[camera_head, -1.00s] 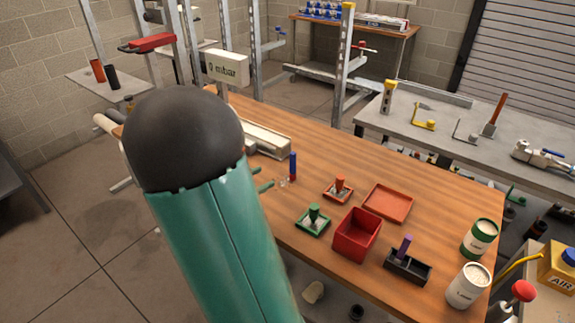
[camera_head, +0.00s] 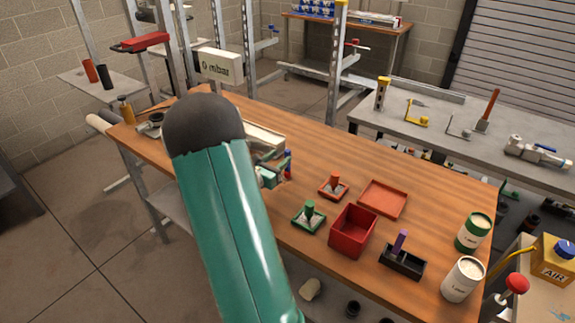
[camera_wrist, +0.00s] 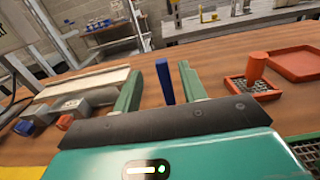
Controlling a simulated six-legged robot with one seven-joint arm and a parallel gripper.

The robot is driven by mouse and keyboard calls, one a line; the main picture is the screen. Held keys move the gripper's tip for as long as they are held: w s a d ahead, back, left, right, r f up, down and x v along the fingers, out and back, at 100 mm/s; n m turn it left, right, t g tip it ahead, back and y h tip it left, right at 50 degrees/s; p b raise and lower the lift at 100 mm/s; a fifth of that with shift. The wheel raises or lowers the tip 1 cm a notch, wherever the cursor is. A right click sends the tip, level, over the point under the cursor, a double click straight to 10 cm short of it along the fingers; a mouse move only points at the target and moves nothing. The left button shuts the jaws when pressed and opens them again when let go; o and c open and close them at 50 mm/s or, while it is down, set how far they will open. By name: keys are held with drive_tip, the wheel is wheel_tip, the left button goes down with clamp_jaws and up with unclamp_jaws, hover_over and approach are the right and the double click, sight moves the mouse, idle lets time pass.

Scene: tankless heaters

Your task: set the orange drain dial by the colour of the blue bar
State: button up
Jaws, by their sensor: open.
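The orange drain dial (camera_head: 334,183) stands upright on its small square orange base on the wooden bench; it also shows at the right of the wrist view (camera_wrist: 257,66). The blue bar (camera_wrist: 164,82) is upright on the bench, and its top shows in the head view (camera_head: 288,157). My gripper (camera_wrist: 158,69) is open, with its two green fingers either side of the blue bar. The bar looks nearer the right finger, and I see a gap on its left. The gripper body hides the bar's lower end.
A green dial (camera_head: 309,212), red box (camera_head: 350,234), red tray (camera_head: 383,198) and black holder with a purple peg (camera_head: 402,263) stand right of my gripper. A long pale housing (camera_wrist: 85,86) lies close to the left finger.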

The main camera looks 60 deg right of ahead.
sight(286, 153)
drive_tip(key=d, duration=0.3)
drive_tip(key=s+d, duration=0.1)
drive_tip(key=d, duration=0.1)
drive_tip(key=shift+d, duration=0.1)
clamp_jaws()
